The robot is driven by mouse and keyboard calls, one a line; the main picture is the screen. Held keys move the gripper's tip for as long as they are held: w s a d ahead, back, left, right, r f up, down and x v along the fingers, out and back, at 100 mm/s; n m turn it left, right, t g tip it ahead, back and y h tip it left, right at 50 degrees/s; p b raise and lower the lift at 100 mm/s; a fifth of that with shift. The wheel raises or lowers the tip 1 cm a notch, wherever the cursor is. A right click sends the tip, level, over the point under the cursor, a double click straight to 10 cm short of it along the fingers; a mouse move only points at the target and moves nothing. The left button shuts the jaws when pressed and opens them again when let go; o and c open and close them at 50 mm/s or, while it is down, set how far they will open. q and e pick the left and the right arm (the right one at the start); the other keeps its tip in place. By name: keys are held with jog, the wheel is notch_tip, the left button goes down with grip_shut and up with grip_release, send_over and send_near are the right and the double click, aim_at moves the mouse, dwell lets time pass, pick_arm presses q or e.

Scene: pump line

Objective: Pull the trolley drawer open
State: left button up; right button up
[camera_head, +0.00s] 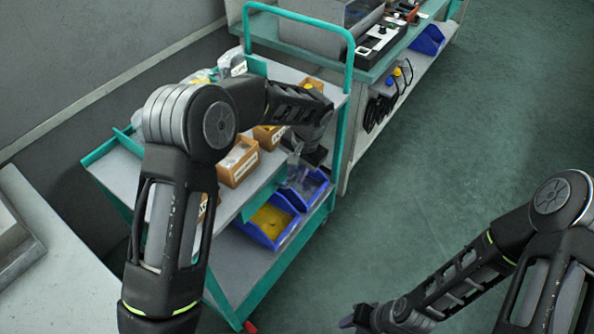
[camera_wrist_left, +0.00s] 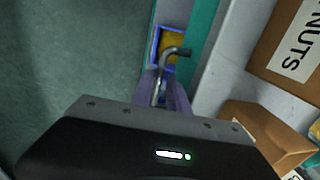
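The trolley (camera_head: 345,120) has a teal frame and grey shelves. A teal panel (camera_head: 264,196), which looks like the drawer front, sits under the edge of its upper shelf. My left gripper (camera_head: 303,166) is at this side of the trolley, partly hidden by its own wrist. In the left wrist view, a bent grey metal handle (camera_wrist_left: 179,51) runs between the close-set fingers of the left gripper (camera_wrist_left: 163,92), which look shut on it. No drawer gap can be made out. My right gripper (camera_head: 362,318) is low in the head view, over the floor; its fingers are unclear.
Cardboard boxes (camera_head: 238,163) stand on the upper shelf; a box marked NUTS (camera_wrist_left: 295,50) is close to the left wrist. Blue bins (camera_head: 268,235) are on the lower shelf. A workbench (camera_head: 385,62) stands behind. The green floor (camera_head: 440,170) to the right is clear.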

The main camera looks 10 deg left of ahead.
pick_arm(q)
grip_shut()
dwell(1.4)
